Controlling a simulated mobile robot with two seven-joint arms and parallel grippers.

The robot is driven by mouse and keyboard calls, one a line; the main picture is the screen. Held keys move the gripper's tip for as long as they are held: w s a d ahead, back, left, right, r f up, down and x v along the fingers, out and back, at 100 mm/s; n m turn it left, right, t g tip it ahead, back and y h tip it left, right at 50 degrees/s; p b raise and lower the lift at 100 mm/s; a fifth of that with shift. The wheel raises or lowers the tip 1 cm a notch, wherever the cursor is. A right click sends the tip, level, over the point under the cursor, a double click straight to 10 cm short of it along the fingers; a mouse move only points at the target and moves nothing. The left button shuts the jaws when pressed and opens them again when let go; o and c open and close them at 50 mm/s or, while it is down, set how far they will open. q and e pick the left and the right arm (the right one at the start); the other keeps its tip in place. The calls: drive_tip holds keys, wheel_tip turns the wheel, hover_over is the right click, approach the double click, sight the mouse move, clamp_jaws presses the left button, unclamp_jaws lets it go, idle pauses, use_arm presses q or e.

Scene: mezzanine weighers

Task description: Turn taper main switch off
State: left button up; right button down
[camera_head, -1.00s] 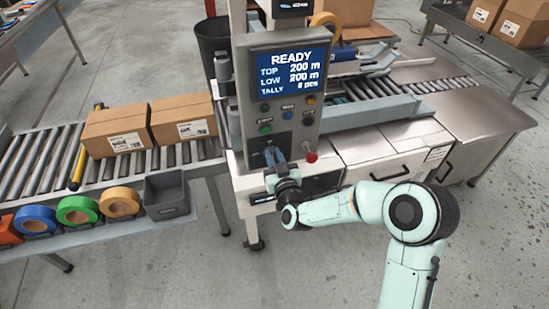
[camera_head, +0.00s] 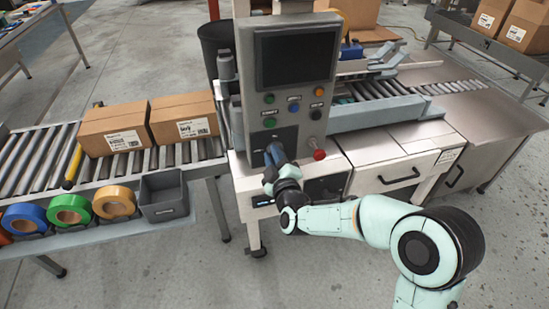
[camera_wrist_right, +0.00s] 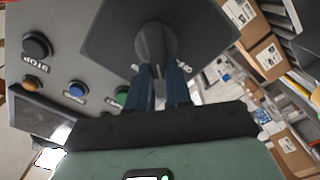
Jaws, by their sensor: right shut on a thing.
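The taper's control panel (camera_head: 327,98) stands upright, with a dark blank screen (camera_head: 295,58) at its top. The main switch is a dark rotary knob (camera_wrist_right: 156,40) on a square dark plate in the right wrist view. In the head view its plate (camera_head: 288,136) shows at the lower left of the panel, and my gripper mostly hides the knob. My right gripper (camera_head: 271,151) is shut on the knob, with its blue fingers on either side of it. The fingers also show in the right wrist view (camera_wrist_right: 165,82). My left gripper is out of view.
A red knob (camera_head: 319,154) juts out to the right of my gripper. Several push buttons (camera_head: 293,107) sit above it. A roller conveyor (camera_head: 40,160) with two cartons (camera_head: 115,127) is at the left, with tape rolls (camera_head: 70,209) and a grey bin (camera_head: 164,193) before it.

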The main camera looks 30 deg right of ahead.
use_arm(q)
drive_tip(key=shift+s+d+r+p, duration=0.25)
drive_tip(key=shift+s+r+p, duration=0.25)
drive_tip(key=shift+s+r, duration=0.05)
use_arm(e)
drive_tip(key=shift+w+a+f+n, duration=0.1)
drive_tip(key=shift+f+n, duration=0.15)
drive_tip(key=shift+n, duration=1.1)
drive_tip(key=shift+s+a+f+n, duration=0.1)
drive_tip(key=shift+f+n, duration=0.1)
drive_tip(key=shift+n, duration=1.1)
drive_tip(key=shift+w+a+f+n, duration=0.1)
drive_tip(key=shift+f+n, duration=0.15)
drive_tip(key=shift+n, duration=1.1)
drive_tip(key=c, duration=1)
unclamp_jaws()
drive_tip(key=shift+c, duration=0.2)
